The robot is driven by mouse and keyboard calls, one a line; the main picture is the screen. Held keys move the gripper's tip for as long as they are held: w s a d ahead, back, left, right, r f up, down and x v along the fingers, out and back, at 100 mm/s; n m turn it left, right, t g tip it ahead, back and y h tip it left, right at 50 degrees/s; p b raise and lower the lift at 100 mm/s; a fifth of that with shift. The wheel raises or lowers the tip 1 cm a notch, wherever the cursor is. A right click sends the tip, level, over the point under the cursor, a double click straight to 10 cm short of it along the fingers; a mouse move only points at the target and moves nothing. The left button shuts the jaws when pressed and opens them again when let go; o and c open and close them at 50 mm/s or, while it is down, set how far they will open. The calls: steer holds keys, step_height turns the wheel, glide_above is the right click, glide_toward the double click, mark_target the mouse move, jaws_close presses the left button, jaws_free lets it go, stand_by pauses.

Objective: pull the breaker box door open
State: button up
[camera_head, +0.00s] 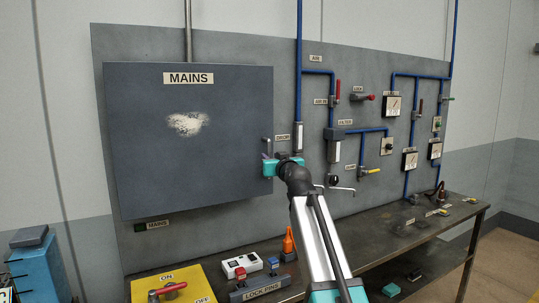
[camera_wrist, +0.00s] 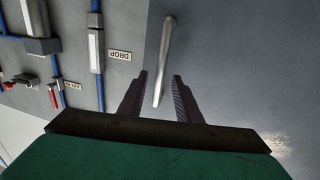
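The breaker box door (camera_head: 190,155) is a large grey panel labelled MAINS, with a worn white patch. It looks shut, and no inside of the box shows. Its metal bar handle (camera_head: 266,146) is at the door's right edge. My gripper (camera_head: 268,158) is at that edge, by the handle. In the wrist view the door (camera_wrist: 230,65) fills the right side and the handle (camera_wrist: 165,55) runs down between the two dark fingers of my gripper (camera_wrist: 161,76). The fingers are apart, with gaps on both sides of the handle. I cannot tell whether the handle is deep between them.
Blue pipes (camera_head: 299,75) with valves and gauges cover the board right of the door. A workbench (camera_head: 400,240) runs below, with a yellow ON/OFF box (camera_head: 170,285), a white switch box (camera_head: 240,264) and an orange bottle (camera_head: 288,242). Space in front of the door looks clear.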

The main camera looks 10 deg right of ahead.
steer(key=shift+w+a+p, duration=0.15)
steer(key=shift+w+p, duration=0.05)
steer(key=shift+w, duration=0.7)
steer(key=shift+w+a+p, duration=0.1)
steer(key=shift+w+p, duration=0.1)
steer(key=shift+w, duration=0.7)
steer(key=shift+d, duration=0.1)
jaws_close()
